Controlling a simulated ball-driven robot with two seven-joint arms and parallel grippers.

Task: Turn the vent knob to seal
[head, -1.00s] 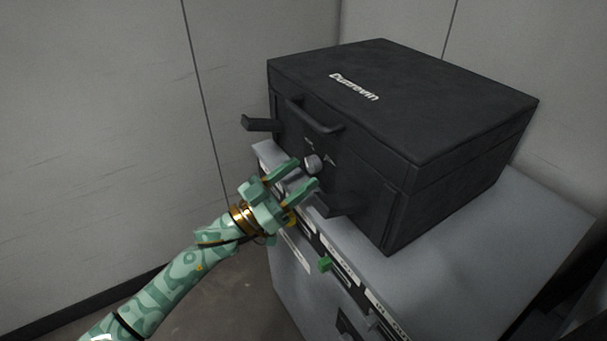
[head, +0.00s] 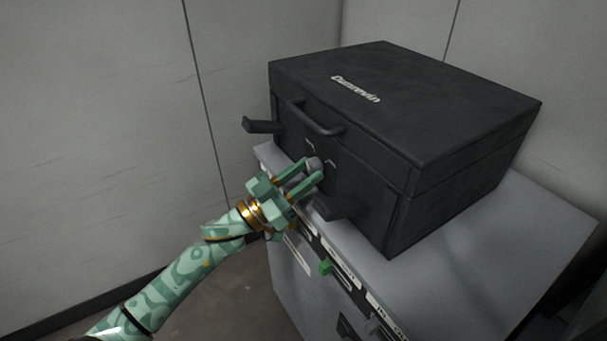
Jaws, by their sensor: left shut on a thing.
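The vent knob (head: 314,164) is a small round grey knob on the front face of the black case (head: 415,125). My left gripper (head: 313,171), green and patterned, is shut on the knob, with one finger on each side of it. The fingers hide part of the knob, so its exact turn angle cannot be read. Small pale marks show on the case just above the knob. My right gripper is not in view.
The case has a handle (head: 315,120) and latches (head: 262,125) jutting from its front. Walls stand behind and left.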

